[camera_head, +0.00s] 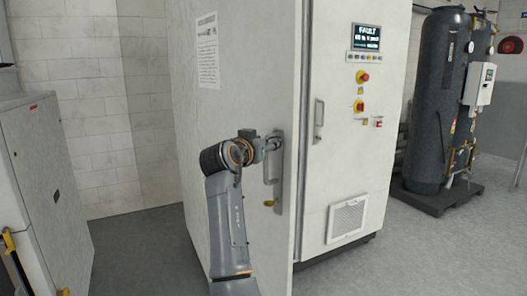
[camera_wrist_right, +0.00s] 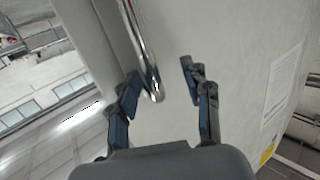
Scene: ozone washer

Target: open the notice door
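The notice door (camera_head: 235,110) is a tall off-white panel with a printed notice (camera_head: 207,50) near its top. Its upright metal handle (camera_head: 272,168) is near its right edge, with a small yellow part (camera_head: 269,203) below. My right gripper (camera_head: 276,144) is at the top of this handle. In the right wrist view, my right gripper (camera_wrist_right: 162,72) is open, its fingers wide apart. The chrome handle (camera_wrist_right: 140,40) runs down to an end between them, seemingly ungripped. The notice door (camera_wrist_right: 225,60) fills the background. Whether the door is ajar is unclear. My left gripper is out of view.
Right of the door edge, a cabinet front (camera_head: 345,110) has a FAULT display (camera_head: 366,37), red knobs, its own handle (camera_head: 319,113) and a vent (camera_head: 346,219). Dark tanks (camera_head: 435,110) stand at right. A grey cabinet (camera_head: 45,180) is at left. Floor between is clear.

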